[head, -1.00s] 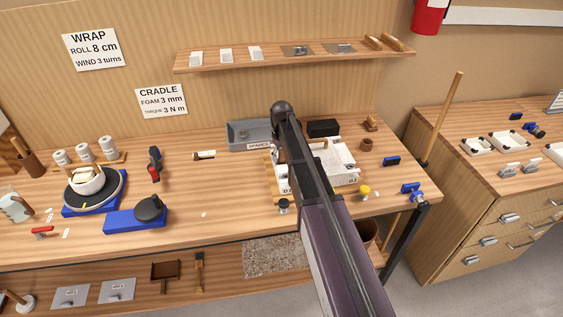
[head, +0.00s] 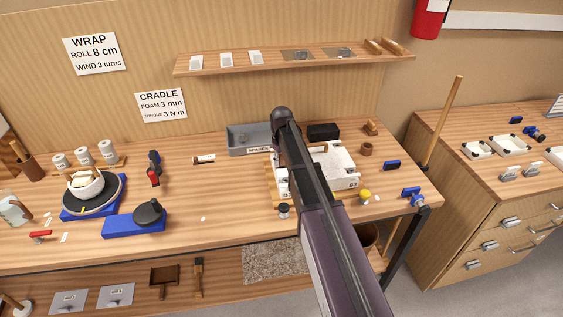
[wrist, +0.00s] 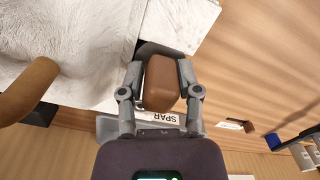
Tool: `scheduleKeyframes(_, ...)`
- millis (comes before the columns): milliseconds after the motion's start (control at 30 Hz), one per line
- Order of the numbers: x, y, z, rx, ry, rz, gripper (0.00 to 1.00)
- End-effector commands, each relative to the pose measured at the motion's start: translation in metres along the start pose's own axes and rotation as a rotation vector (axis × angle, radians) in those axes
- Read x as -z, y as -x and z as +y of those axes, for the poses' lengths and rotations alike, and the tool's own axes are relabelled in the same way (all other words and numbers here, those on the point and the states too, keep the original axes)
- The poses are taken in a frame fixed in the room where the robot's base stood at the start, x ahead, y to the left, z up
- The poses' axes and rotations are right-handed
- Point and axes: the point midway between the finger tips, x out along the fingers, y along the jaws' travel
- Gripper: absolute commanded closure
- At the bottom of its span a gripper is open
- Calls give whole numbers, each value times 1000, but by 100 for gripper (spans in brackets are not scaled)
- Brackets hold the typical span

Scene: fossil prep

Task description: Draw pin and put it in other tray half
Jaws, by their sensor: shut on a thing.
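In the wrist view, my gripper (wrist: 161,88) is shut on a brown rounded block (wrist: 162,82), which looks like the head of the pin. The block is beside the edge of a white plaster piece (wrist: 70,65). I cannot tell whether its lower part is still in a hole. A second brown peg (wrist: 28,92) stands at the left. The grey tray labelled SPARES (head: 238,139) is at the back of the bench, and part of its label shows below the gripper in the wrist view. Its inner halves are hard to make out. My arm hides the gripper in the head view.
A shelf (head: 290,62) hangs above.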

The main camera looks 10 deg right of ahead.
Motion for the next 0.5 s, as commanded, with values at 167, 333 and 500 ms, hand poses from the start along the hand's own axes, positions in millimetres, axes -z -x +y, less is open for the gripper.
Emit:
scheduleKeyframes(167,0,5,-1,2,3,0,100)
scheduleKeyframes(333,0,10,-1,1,2,0,100)
scheduleKeyframes(500,0,12,0,1,2,0,100)
